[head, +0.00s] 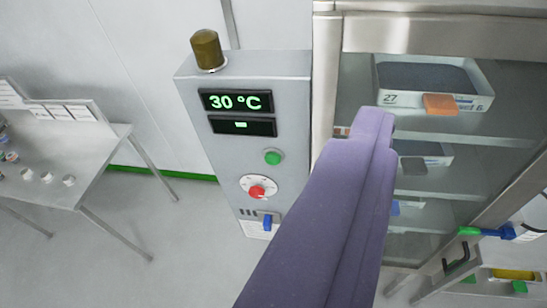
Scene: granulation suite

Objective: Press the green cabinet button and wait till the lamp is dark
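The grey cabinet control box (193,105) stands left of the centre. Its green button (273,157) is on the front face, below two displays, and nothing covers it. The lamp (206,50) on top of the box is a dull brown-amber cylinder and shows no glow. My gripper (374,122) has purple fingers lying together with nothing between them. In the picture its tips are right of and above the green button, in front of the cabinet; their depth from it is hard to tell.
The upper display (236,101) reads 30 °C; the lower display (243,126) shows a short green bar. A red knob (257,191) and a blue switch (267,223) sit below the button. The steel cabinet (435,33) holds trays. A steel table (75,165) stands left.

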